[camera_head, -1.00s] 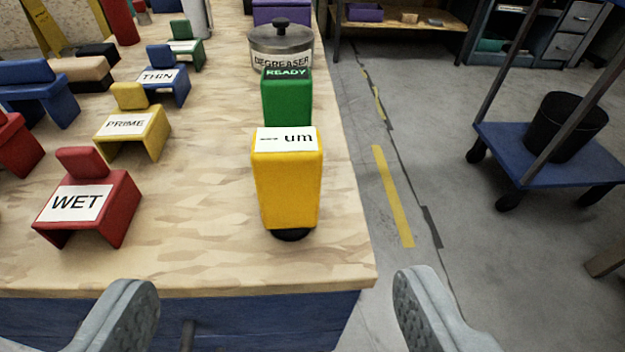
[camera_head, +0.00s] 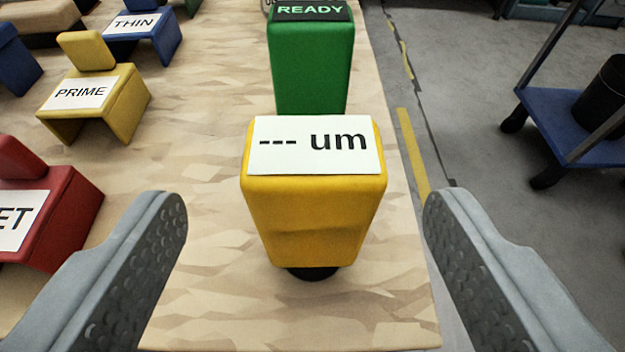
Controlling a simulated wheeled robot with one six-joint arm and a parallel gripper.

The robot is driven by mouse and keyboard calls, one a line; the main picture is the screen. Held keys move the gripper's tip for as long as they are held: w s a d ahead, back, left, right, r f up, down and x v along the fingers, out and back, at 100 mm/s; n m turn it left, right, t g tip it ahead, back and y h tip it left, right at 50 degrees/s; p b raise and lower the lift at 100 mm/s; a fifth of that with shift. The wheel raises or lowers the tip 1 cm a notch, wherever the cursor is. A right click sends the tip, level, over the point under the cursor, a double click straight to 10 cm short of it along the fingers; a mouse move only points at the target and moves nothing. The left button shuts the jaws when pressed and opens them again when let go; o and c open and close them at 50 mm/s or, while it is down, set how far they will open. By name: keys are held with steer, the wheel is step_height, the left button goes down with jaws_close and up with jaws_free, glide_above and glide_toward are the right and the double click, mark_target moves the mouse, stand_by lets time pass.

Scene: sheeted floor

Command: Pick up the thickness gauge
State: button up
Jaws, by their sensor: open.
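The thickness gauge (camera_head: 312,215) is a yellow upright block with a white label reading "--- um" on its top and a dark round foot below. It stands on the wooden bench top near the right edge. My gripper (camera_head: 306,215) is open, with one grey padded finger to the left of the gauge and one to the right. Both fingers are apart from the gauge, and nothing is between them except the gauge, which stands a little farther on.
A green block marked "READY" (camera_head: 311,60) stands right behind the gauge. At left are a red "WET" piece (camera_head: 62,225), a yellow "PRIME" piece (camera_head: 122,108) and a blue "THIN" piece (camera_head: 165,38). The bench top (camera_head: 205,270) ends at right; a blue cart (camera_head: 565,130) stands on the floor beyond.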

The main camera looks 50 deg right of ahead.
mark_target(314, 204)
steer(key=shift+x, duration=2.6)
steer(key=shift+s+f, duration=0.1)
steer(key=shift+s, duration=0.05)
steer(key=shift+c, duration=0.2)
steer(key=c, duration=1.1)
